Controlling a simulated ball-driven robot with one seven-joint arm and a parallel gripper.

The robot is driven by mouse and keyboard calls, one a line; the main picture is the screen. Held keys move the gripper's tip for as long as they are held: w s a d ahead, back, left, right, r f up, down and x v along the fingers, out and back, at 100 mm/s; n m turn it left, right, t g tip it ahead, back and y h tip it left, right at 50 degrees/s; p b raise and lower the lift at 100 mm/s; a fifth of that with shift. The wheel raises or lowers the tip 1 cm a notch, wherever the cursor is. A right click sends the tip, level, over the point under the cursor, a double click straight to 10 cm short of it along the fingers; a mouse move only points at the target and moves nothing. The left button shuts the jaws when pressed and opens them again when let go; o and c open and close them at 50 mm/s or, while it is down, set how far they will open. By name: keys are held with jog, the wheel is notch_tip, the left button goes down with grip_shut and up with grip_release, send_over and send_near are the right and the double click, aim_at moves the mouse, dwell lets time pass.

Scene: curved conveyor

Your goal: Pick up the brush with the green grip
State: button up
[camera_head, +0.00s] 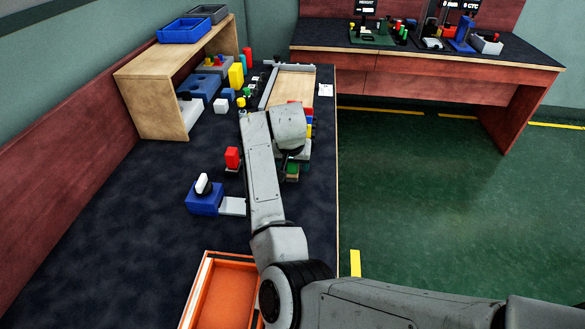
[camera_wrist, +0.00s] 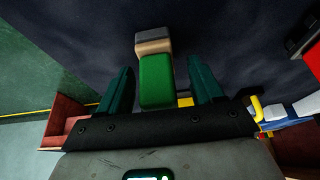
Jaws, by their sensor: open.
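The brush with the green grip (camera_wrist: 156,82) shows in the wrist view, with its pale tan and grey head (camera_wrist: 152,42) toward the top of the picture. My gripper (camera_wrist: 160,66) is open, one teal finger on each side of the green grip. Gaps show between the grip and both fingers, so it is not clasped. In the head view my arm covers most of this spot. A small green patch (camera_head: 292,169) shows beside my arm there, but I cannot tell whether it is the brush.
An orange tray (camera_head: 205,282) lies at the front. A wooden shelf (camera_head: 150,90) stands back left. The dark table's left front is clear.

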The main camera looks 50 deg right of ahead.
jog(key=shift+d+f, duration=0.1)
jog(key=shift+f, duration=0.1)
jog(key=shift+c, duration=0.5)
jog(key=c, duration=1.1)
